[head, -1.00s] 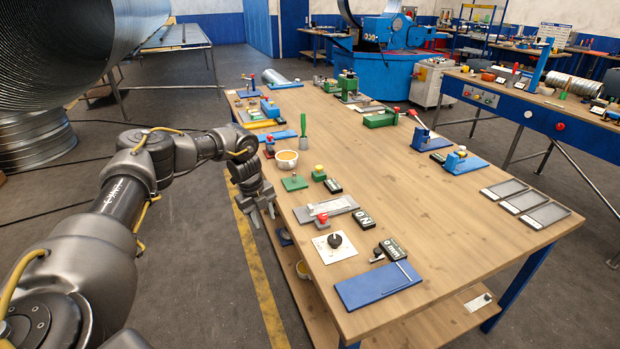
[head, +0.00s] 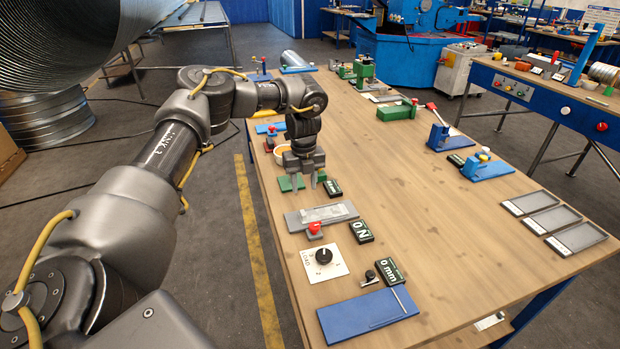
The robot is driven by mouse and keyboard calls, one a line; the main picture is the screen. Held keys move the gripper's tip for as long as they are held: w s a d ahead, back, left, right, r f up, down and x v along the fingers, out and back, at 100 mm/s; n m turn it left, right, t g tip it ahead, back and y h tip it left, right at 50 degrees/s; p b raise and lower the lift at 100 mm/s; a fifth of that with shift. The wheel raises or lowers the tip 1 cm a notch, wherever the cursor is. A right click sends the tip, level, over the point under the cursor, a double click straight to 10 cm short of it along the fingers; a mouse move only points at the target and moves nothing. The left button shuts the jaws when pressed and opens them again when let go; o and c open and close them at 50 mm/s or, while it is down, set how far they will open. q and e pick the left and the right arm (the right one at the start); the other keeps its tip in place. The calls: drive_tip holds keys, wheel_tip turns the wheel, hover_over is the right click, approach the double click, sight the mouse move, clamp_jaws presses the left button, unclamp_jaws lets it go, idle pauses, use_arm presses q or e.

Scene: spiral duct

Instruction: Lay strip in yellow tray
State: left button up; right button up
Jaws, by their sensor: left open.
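My left gripper (head: 304,187) is open and empty, pointing down above the near left part of the wooden workbench. A pale, shiny flat piece (head: 322,213), which may be the strip, lies on a grey plate (head: 348,207) just in front of and below the gripper. A thin silver bar (head: 404,300) lies on a blue plate (head: 362,318) at the bench's near end; I cannot tell which of them is the strip. No yellow tray can be made out; my left arm covers part of the bench's far left side. My right gripper is not in view.
A red knob (head: 314,229), a dial plate (head: 324,258) and black display blocks (head: 361,231) stand close by. Three grey trays (head: 562,217) lie at the bench's right edge. Blue and green fixtures (head: 397,112) stand farther back. The bench's middle is clear.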

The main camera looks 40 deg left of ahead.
sight(303, 212)
use_arm(q)
drive_tip(key=shift+s+a+f+p, duration=0.1)
drive_tip(key=shift+s+f+p, duration=0.2)
drive_tip(key=shift+f, duration=0.3)
drive_tip(key=shift+s+a+f+p, duration=0.1)
drive_tip(key=shift+s+f+p, duration=0.15)
drive_tip(key=shift+f, duration=0.35)
drive_tip(key=f, duration=0.4)
drive_tip(key=f+p, duration=0.1)
drive_tip(key=f, duration=0.1)
drive_tip(key=shift+w+d, duration=0.1)
drive_tip(key=shift+w, duration=0.15)
drive_tip(key=shift+f, duration=1.05)
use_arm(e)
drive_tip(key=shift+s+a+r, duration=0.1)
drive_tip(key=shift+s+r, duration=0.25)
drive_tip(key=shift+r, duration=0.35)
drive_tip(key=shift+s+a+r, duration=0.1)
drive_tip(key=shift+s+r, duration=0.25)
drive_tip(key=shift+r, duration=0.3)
use_arm(q)
drive_tip(key=shift+c, duration=0.4)
